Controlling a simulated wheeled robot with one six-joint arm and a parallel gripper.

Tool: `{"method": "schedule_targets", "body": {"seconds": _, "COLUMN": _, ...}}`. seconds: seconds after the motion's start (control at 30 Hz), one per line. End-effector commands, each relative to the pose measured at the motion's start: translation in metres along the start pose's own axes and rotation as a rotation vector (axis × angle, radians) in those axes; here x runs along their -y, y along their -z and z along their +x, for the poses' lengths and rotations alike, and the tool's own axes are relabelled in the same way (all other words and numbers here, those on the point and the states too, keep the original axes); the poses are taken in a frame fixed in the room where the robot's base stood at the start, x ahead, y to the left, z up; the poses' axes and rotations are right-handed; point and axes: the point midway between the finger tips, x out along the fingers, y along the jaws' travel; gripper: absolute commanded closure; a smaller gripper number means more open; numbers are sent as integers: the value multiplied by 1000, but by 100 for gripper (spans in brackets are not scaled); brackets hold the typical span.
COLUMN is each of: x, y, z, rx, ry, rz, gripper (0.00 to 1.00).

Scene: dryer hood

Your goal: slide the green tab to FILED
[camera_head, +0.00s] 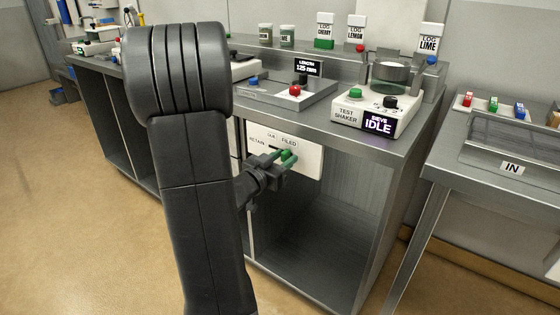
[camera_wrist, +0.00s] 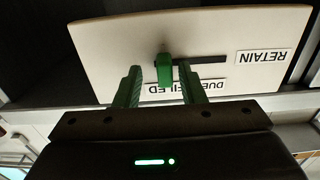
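The green tab (camera_wrist: 164,70) stands at the left end of a dark slot (camera_wrist: 205,62) in a pale panel (camera_wrist: 110,50) in the wrist view, where the lettering is upside down. This end is by the FILED label, which is partly hidden by my fingers; DUE is beside it and RETAIN (camera_wrist: 264,56) lies past the slot's other end. My gripper (camera_wrist: 161,84) has green fingers, one on each side of the tab, with visible gaps. It is open. In the head view my gripper (camera_head: 287,158) is at the panel (camera_head: 311,165), just below FILED, and largely hides the tab.
The panel hangs under a steel counter above an open bay (camera_head: 320,235). On the counter are a test shaker (camera_head: 377,112) reading IDLE and a box with a red button (camera_head: 295,90). A steel table with an IN label (camera_head: 512,168) stands at right.

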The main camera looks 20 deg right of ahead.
Motion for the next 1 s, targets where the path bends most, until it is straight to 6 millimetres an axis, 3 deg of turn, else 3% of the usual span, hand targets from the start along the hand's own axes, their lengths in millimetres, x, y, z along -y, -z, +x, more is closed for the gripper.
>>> {"method": "schedule_targets", "body": {"seconds": 0.17, "x": 1, "y": 1, "z": -12, "rx": 1, "ry": 4, "rz": 0, "gripper": 64}}
{"method": "schedule_targets", "body": {"seconds": 0.7, "x": 1, "y": 1, "z": -109, "rx": 1, "ry": 5, "rz": -1, "gripper": 64}}
{"method": "schedule_targets", "body": {"seconds": 1.0, "x": 0, "y": 0, "z": -135, "rx": 1, "ry": 0, "rz": 0, "gripper": 64}}
